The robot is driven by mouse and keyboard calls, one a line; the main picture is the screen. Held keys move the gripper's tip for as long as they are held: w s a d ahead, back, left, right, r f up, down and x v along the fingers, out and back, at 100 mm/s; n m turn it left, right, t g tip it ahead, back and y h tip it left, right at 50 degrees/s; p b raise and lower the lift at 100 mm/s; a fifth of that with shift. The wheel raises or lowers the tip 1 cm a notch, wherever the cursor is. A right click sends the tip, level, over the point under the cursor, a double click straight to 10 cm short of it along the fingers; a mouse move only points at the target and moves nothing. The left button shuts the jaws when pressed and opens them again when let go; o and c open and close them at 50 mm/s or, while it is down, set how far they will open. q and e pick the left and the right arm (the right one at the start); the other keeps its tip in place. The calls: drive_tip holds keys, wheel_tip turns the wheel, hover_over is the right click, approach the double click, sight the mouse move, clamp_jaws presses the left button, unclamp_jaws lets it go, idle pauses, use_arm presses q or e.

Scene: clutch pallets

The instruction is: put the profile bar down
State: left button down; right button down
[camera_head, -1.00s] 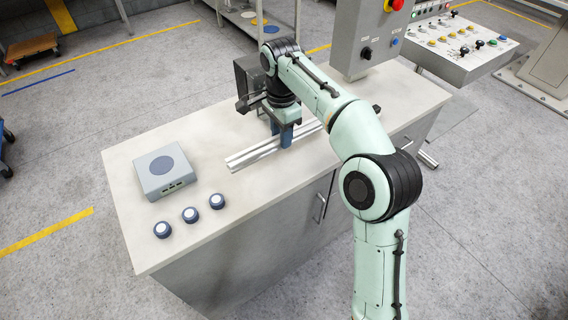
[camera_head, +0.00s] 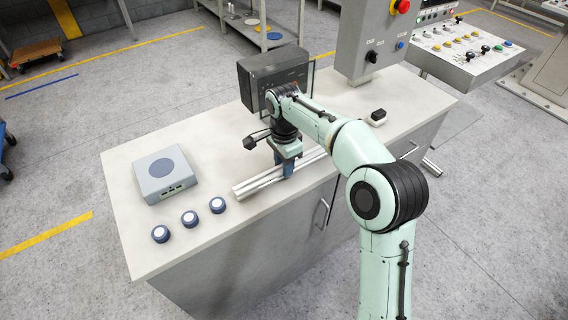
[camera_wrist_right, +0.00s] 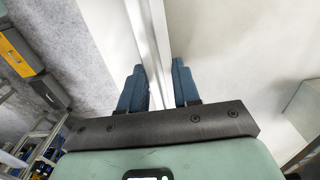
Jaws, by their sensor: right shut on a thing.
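The profile bar (camera_head: 256,186) is a long silver grooved bar in the head view. It lies slantwise over the front part of the worktop, near its front edge, and its right part is hidden behind my right arm. My right gripper (camera_head: 285,167) points down and is shut on the bar. In the right wrist view the bar (camera_wrist_right: 146,45) runs between the two blue fingers of my right gripper (camera_wrist_right: 157,88). I cannot tell whether the bar touches the worktop or hangs just above it. My left gripper is not in view.
The pale worktop (camera_head: 225,150) carries a grey-blue box (camera_head: 164,178), three round dark knobs (camera_head: 190,218) at the left, a dark panel box (camera_head: 272,70) behind my wrist and a small black item (camera_head: 377,117). A grey control box (camera_head: 367,35) stands at the back right.

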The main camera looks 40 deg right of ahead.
drive_tip(key=shift+f, duration=0.1)
drive_tip(key=c, duration=0.8)
unclamp_jaws()
wheel_tip(320, 180, up, 12)
drive_tip(key=p, duration=0.3)
